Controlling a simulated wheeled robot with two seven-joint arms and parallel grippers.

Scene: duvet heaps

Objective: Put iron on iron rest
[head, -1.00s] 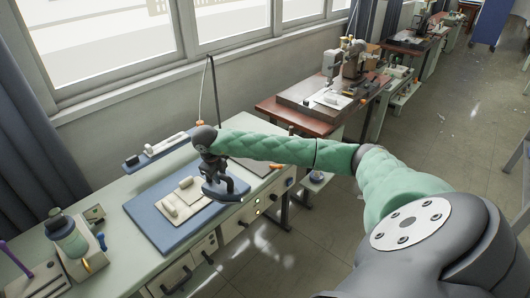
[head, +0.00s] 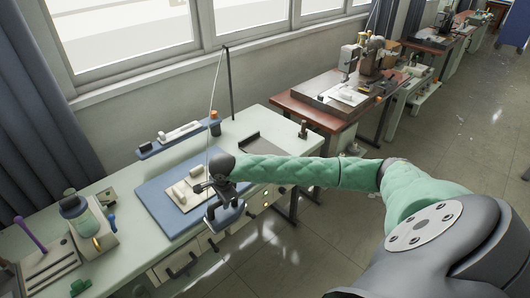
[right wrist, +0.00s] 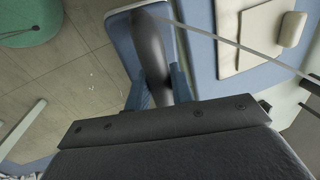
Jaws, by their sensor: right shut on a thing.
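My right gripper (head: 222,196) is shut on the iron (head: 226,212), held above the front right part of the blue mat, near the table's front edge. In the right wrist view the iron's dark handle (right wrist: 151,55) is between the blue fingertips of my right gripper (right wrist: 159,88), with its blue-grey body (right wrist: 121,38) beyond. A dark flat plate (head: 262,147), which looks like the iron rest, lies at the table's right end, behind my right arm and clear of the iron. My left gripper is out of view.
Cream cloth pieces (head: 190,190) lie on the blue mat (head: 158,206). A thin cord runs from a tall dark pole (head: 229,85) to the iron.

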